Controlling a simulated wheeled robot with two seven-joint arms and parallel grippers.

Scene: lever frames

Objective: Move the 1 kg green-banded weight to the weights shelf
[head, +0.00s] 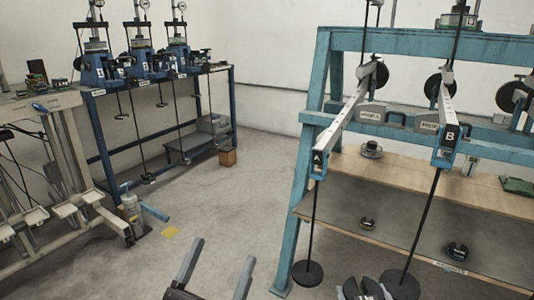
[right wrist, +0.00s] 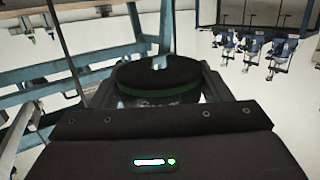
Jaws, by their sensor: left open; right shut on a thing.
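A dark round weight with a green band (right wrist: 158,88) sits between the fingers of my right gripper (right wrist: 160,80) in the right wrist view. That gripper (head: 362,288) shows at the bottom edge of the head view, in front of the teal frame, shut on the weight. My left gripper (head: 226,250) is open and empty over the floor, left of the frame. Two dark slotted weights (head: 368,223) (head: 458,251) lie apart on the lower shelf.
Lever arms A (head: 345,115) and B (head: 447,120) jut from the teal frame (head: 312,170). Rods hang from them to round black plates (head: 307,273) (head: 400,284) in front of the shelves. A blue bench (head: 160,80) stands back left. Floor in the middle is clear.

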